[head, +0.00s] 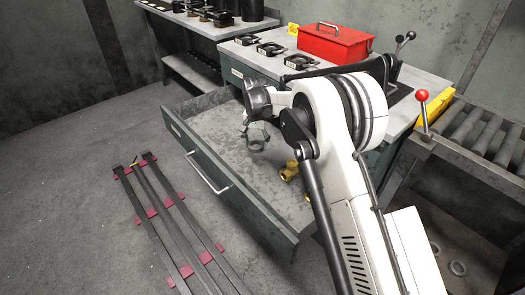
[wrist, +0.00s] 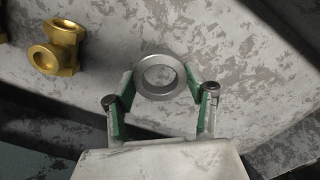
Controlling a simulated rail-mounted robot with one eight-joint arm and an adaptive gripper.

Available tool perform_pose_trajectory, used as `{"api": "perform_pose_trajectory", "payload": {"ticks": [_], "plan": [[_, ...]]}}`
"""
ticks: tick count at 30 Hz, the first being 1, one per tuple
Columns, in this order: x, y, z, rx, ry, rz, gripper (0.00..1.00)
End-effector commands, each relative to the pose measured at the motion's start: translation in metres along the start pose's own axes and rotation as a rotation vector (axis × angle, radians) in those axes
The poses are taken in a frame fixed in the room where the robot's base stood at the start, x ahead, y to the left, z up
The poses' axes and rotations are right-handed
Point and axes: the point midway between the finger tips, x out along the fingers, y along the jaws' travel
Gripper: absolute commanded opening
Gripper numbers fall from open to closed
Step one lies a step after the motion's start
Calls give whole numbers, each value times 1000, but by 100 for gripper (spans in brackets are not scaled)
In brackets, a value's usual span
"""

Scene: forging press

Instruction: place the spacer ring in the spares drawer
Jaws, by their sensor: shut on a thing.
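The spares drawer (head: 213,180) is pulled far out of the grey-green bench in the head view. My gripper (head: 255,138) reaches down inside it, partly hidden by my own arm. In the wrist view my gripper (wrist: 161,84) is shut on the spacer ring (wrist: 141,79), a grey metal ring with a wide hole, one green-lined finger on each side. The ring shows small in the head view (head: 257,147). The drawer floor (wrist: 235,55) lies behind the ring. I cannot tell whether the ring touches it.
A brass fitting (head: 289,171) lies in the drawer, also in the wrist view (wrist: 62,50), left of the ring. Bare drawer floor surrounds the ring. A red toolbox (head: 335,43) stands on the bench. A red-knobbed lever (head: 422,96) rises at right. Dark rails (head: 163,215) lie on the floor.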

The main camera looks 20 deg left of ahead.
Motion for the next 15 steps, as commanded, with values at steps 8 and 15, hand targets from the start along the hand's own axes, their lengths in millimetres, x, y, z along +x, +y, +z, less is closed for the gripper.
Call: {"api": "perform_pose_trajectory", "payload": {"ticks": [8,15], "plan": [[28,16,-42,2,0,0,11],[37,18,-49,0,0,0,11]]}}
